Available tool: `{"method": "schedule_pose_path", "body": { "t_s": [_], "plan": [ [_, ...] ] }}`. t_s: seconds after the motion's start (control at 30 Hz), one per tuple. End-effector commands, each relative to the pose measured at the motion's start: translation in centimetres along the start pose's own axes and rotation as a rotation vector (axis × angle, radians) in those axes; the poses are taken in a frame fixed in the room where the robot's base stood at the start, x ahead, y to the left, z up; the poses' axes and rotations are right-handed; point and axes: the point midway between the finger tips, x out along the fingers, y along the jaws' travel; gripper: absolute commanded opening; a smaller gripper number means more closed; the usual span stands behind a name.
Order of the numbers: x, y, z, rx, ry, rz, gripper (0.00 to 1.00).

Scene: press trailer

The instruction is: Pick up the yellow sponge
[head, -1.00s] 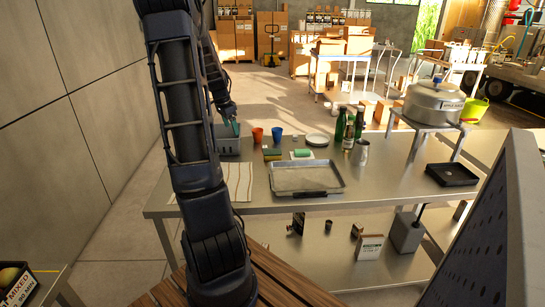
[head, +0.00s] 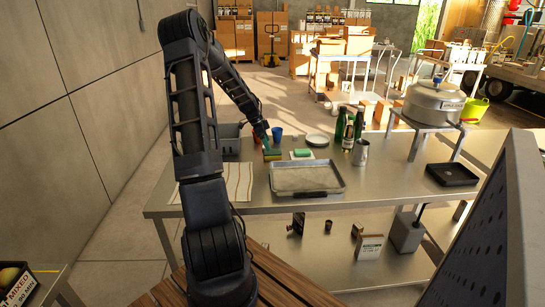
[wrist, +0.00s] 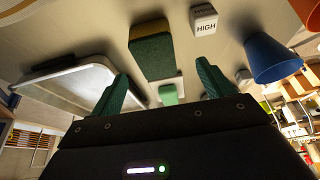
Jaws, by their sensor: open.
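The yellow sponge (head: 272,157) with a dark green top lies on the metal table, behind the tray. In the wrist view the sponge (wrist: 153,62) shows large, its yellow edge visible, just beyond and between the fingertips. My gripper (head: 267,142) is above the sponge in the head view, seen small. In the wrist view my gripper (wrist: 162,70) has its two green fingers wide apart with nothing held between them. It looks apart from the sponge, though the exact gap is hard to tell.
A green block on a white dish (head: 302,153) lies right of the sponge. A blue cup (head: 277,134) stands close behind my gripper; an orange cup (wrist: 302,10) is near it. A metal tray (head: 306,178) lies in front, green bottles (head: 340,124) to the right.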

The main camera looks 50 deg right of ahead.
Motion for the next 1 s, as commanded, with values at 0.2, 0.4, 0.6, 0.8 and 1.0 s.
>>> {"method": "schedule_pose_path", "body": {
  "t_s": [0.2, 0.4, 0.6, 0.8, 1.0],
  "plan": [
    [2.1, 0.1, 0.0, -0.001, -0.001, 0.001, 0.8],
    [3.6, 0.4, -0.2, -0.001, -0.001, 0.001, 0.8],
    [6.3, 0.7, -0.4, -0.001, -0.001, 0.002, 0.8],
    [7.1, 0.7, -0.3, -0.001, -0.001, -0.001, 0.8],
    [7.1, 0.7, -0.3, -0.001, -0.001, -0.001, 0.64]
  ]
}}
